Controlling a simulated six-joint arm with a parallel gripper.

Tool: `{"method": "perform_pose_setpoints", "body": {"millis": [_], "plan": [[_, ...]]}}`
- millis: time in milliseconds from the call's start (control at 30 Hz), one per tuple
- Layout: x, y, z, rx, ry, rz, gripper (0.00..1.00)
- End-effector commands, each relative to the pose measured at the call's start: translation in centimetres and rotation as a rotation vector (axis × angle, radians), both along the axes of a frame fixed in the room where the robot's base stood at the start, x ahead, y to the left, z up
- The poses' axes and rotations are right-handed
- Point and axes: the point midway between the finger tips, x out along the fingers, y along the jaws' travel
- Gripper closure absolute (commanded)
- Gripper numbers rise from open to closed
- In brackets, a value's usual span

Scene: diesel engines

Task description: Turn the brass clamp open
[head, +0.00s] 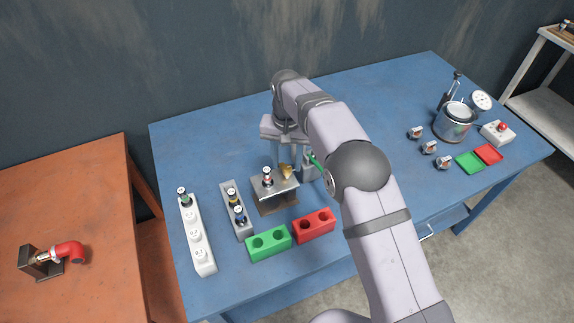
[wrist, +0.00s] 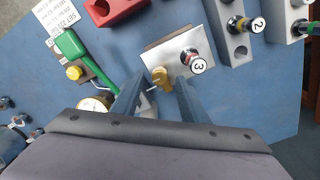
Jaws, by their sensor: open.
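The brass clamp (head: 287,171) sits on top of a small metal stand (head: 276,194), at its far right edge beside an upright injector (head: 267,178). In the wrist view the brass clamp (wrist: 161,77) lies between the tips of my open gripper (wrist: 160,82); I cannot tell whether either finger touches it. The injector there (wrist: 195,63) carries a white cap marked 3, and the stand's plate (wrist: 180,50) is bare metal. In the head view my gripper (head: 288,158) points down just behind the clamp, and my arm hides part of the area to the right.
Green (head: 268,243) and red (head: 314,225) holed blocks stand in front of the stand. A grey rack (head: 236,210) with injectors and a white numbered strip (head: 197,235) stand left. A green-handled device (wrist: 72,45) with a gauge (wrist: 93,104) is close beside my gripper.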

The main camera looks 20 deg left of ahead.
Motion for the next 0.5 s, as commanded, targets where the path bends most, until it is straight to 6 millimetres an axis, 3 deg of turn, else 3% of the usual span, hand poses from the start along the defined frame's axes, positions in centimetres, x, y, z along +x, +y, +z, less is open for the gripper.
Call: {"method": "perform_pose_setpoints", "body": {"millis": [300, 500], "plan": [[0.1, 0.1, 4.1, 0.003, -0.004, -0.001, 0.60], [0.0, 0.0, 5.2, 0.001, -0.002, -0.001, 0.60]]}}
